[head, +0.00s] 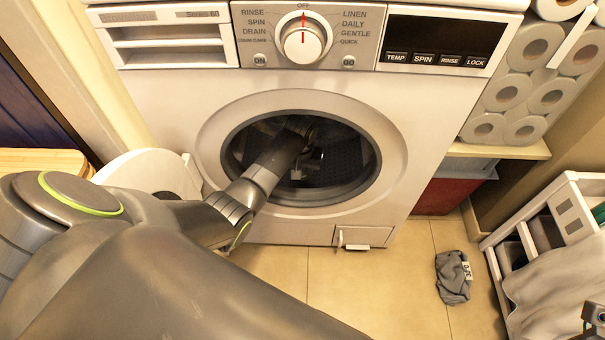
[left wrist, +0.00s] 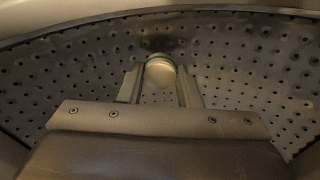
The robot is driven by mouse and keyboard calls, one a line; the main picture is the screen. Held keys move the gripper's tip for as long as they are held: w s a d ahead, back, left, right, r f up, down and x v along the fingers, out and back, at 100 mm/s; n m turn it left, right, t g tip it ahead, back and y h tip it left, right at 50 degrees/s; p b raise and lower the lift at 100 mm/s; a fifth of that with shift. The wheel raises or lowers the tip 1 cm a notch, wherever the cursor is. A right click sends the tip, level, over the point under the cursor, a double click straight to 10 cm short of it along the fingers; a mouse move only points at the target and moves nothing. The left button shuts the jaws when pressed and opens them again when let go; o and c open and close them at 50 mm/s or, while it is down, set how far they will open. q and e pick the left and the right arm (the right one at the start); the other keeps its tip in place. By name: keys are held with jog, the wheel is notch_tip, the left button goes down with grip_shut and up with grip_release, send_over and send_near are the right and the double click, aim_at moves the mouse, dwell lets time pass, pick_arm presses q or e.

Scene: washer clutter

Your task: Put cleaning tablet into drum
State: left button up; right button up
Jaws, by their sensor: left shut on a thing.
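The washer drum (head: 342,178) is seen through the round opening in the front of the white washer (head: 180,95). My left arm reaches through the opening, and my left gripper (head: 308,150) is inside, dim and small in the head view. In the left wrist view my left gripper (left wrist: 160,78) is shut on the cleaning tablet (left wrist: 160,70), a pale round piece with a greenish edge, held between the two fingertips. The perforated drum wall (left wrist: 240,70) lies behind it. I cannot tell whether the tablet touches the wall. A small part of my right arm shows at the lower right edge.
The washer door (head: 150,172) stands open on the left, partly behind my arm. A grey cloth (head: 453,277) lies on the tiled floor (head: 390,290). A white rack (head: 560,225) stands at the right, below paper rolls (head: 525,95) on a shelf.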

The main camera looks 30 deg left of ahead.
pick_arm(q)
jog(key=shift+f, duration=0.15)
jog(key=shift+f, duration=0.6)
jog(key=o, duration=1)
